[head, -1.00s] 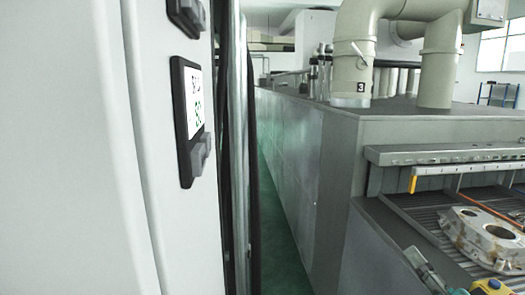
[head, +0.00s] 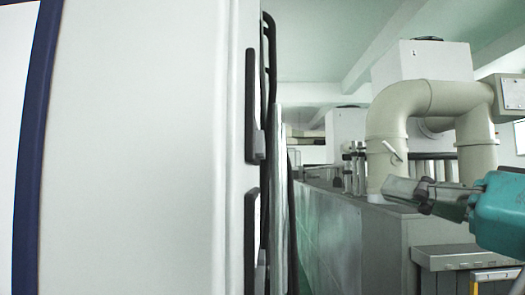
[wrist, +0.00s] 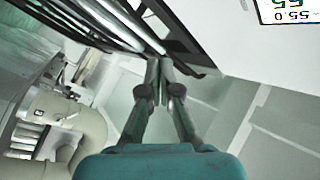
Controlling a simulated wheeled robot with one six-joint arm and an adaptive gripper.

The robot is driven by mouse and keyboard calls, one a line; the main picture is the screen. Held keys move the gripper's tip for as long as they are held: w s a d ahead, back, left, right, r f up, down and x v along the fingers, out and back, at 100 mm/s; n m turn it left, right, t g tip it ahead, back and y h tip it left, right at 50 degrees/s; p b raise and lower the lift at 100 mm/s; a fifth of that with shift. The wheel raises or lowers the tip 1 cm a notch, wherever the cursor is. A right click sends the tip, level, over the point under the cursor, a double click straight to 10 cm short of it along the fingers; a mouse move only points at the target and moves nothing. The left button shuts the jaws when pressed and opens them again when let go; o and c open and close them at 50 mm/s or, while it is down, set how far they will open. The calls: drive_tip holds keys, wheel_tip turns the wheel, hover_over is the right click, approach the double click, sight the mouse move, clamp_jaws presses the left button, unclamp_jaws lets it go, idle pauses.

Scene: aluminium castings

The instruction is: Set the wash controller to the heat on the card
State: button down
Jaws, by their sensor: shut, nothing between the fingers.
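A white controller display (wrist: 290,12) is cut off at the top right corner of the wrist view. It appears upside down, with black digits that seem to read 55.0 and larger green digits partly out of frame. In the head view two dark-framed panels, an upper one (head: 252,105) and a lower one (head: 252,240), show almost edge-on on the white cabinet, so their faces are hidden. My gripper (head: 390,190) is shut and empty, to the right of the panels and apart from them. In the wrist view my gripper (wrist: 158,75) points towards dark rails. I cannot see a card.
The white cabinet (head: 140,150) fills the left of the head view. Dark upright rails (head: 270,80) run along its edge. Thick beige pipes (head: 425,100) and a grey machine (head: 375,240) stand behind my gripper. In the wrist view a pale floor (wrist: 225,110) lies beyond.

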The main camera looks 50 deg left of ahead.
drive_tip(key=s+r+n+g, duration=0.1)
drive_tip(key=s+r, duration=0.3)
drive_tip(key=shift+s+r+n+g+h, duration=0.3)
drive_tip(key=shift+s+r+n+g, duration=0.05)
drive_tip(key=shift+r+n+g, duration=0.05)
drive_tip(key=shift+s+a, duration=0.1)
drive_tip(key=shift+a, duration=0.1)
drive_tip(key=s+a, duration=0.5)
drive_tip(key=s, duration=0.1)
drive_tip(key=shift+s+a, duration=0.25)
drive_tip(key=shift+s+a, duration=0.1)
idle(1.3)
drive_tip(key=shift+s+a, duration=0.2)
drive_tip(key=shift+s, duration=0.05)
drive_tip(key=shift+s+a, duration=0.25)
idle(0.9)
drive_tip(key=shift+w+d, duration=0.55)
